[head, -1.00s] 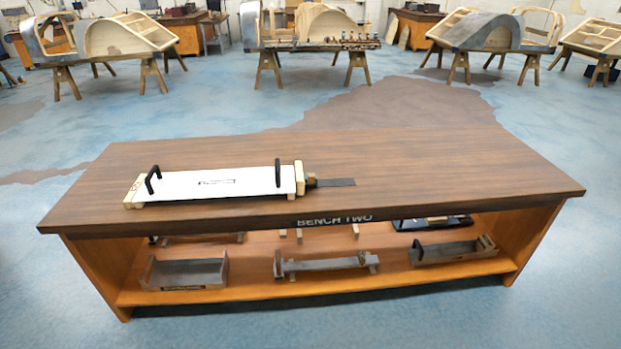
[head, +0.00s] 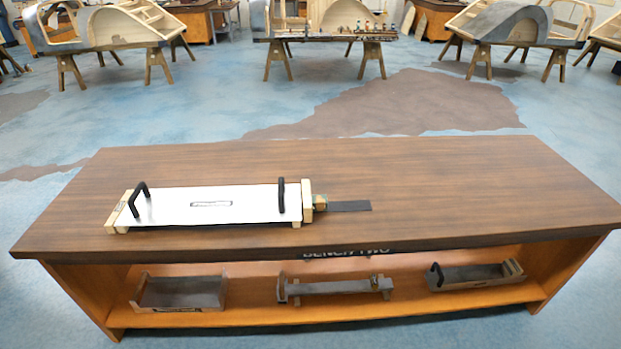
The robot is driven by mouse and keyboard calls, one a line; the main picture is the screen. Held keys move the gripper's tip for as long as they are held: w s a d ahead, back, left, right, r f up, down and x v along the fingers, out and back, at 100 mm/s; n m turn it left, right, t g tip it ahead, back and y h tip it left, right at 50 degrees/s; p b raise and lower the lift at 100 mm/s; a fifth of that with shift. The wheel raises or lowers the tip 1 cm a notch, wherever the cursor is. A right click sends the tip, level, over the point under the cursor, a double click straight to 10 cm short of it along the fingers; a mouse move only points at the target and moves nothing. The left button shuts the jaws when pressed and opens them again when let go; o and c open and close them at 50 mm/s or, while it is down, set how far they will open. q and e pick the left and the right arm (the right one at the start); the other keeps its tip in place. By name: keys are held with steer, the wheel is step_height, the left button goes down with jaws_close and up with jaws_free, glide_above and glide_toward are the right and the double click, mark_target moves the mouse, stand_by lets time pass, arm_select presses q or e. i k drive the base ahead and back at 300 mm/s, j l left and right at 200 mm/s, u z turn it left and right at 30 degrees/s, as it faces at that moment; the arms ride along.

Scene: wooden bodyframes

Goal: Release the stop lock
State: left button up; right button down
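A fixture with a white plate (head: 220,204) lies on the left half of the bench top, with a black handle (head: 138,199) at its left end and another black handle (head: 281,196) near its right end. A wooden end block (head: 307,200) closes its right end. A small brass-coloured piece (head: 320,202) sits beside that block, and a dark flat strip (head: 349,206) runs from it to the right. I cannot tell which part is the stop lock; the small piece is too small to make out. Neither of my grippers is in view.
The wooden bench top (head: 460,190) is clear right of the fixture and behind it. The orange shelf below holds a left tray (head: 181,293), a middle fixture (head: 333,288) and a right tray (head: 478,275). Wooden bodyframes on sawhorses stand far back, with open floor between.

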mark_target(320, 203)
steer(key=i+l, duration=0.1)
steer(key=i, duration=0.55)
steer(key=i+l, duration=0.1)
steer(key=i, duration=0.6)
